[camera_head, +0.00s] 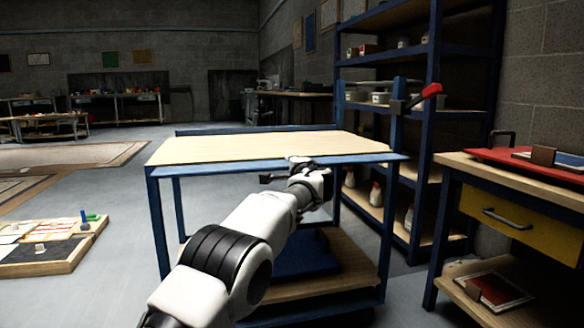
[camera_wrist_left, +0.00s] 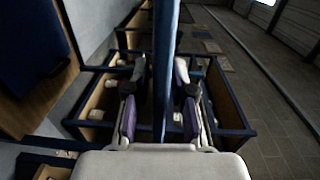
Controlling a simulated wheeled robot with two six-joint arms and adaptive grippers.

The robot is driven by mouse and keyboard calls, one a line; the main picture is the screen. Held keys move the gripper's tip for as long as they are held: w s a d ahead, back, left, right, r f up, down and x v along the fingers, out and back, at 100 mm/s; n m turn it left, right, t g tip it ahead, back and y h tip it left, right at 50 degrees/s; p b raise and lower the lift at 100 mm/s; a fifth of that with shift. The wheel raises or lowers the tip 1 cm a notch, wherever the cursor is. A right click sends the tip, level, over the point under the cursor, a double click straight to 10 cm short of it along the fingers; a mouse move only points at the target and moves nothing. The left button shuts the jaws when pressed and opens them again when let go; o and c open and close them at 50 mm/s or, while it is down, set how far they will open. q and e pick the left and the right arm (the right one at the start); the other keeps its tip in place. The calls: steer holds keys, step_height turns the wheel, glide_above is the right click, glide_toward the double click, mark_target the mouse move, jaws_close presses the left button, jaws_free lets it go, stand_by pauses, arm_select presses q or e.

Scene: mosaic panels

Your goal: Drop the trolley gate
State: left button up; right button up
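The trolley has a pale wooden top (camera_head: 255,147) and a blue frame, with a blue rail (camera_head: 225,168) along its near edge. I cannot tell whether this rail is the gate. My left gripper (camera_head: 272,178) is at the near edge, just below the rail; its fingers are small and dark there. In the left wrist view, the gripper (camera_wrist_left: 160,75) has its two fingers on either side of a long blue bar (camera_wrist_left: 166,35). Gaps show between bar and fingers, so it looks open around it. My right gripper is not in view.
A blue post with a red lever (camera_head: 430,91) stands at the right, before a tall blue shelf (camera_head: 433,50). A workbench with a yellow drawer (camera_head: 508,222) is close on the right. A low mosaic board (camera_head: 45,268) lies left; bare floor (camera_head: 120,215) separates it from the trolley.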

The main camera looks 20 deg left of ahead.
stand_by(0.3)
arm_select(q)
steer(key=v, duration=0.7)
steer(key=shift+s+d, duration=0.15)
steer(key=shift+s, duration=0.05)
steer(key=shift+f, duration=0.1)
